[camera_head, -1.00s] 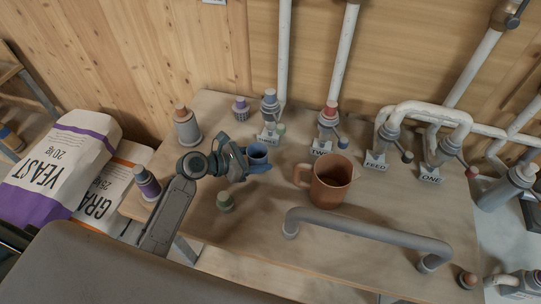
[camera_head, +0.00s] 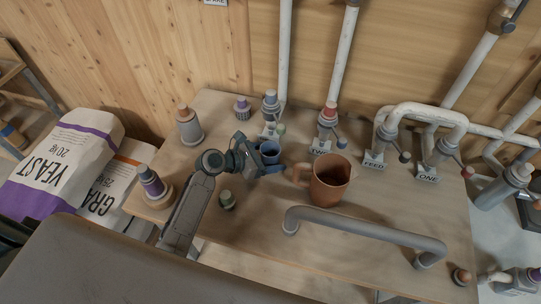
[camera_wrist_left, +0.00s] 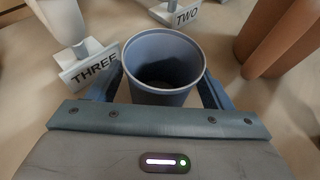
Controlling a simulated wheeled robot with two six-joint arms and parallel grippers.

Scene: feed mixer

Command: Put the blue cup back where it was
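The blue cup (camera_head: 269,148) stands upright over the wooden table, just left of the brown mug. My left gripper (camera_head: 262,158) is at it, with one finger on each side. In the left wrist view the cup (camera_wrist_left: 163,66) sits between the two fingers of the gripper (camera_wrist_left: 163,88), its open top toward the camera and its inside empty. The fingers appear closed against the cup's sides. Whether its base touches the table is hidden. My right gripper is not in view.
The brown mug (camera_head: 331,184) stands close to the right. Taps with label plates line the back, including the THREE sign (camera_wrist_left: 92,64) and TWO sign (camera_wrist_left: 181,15).

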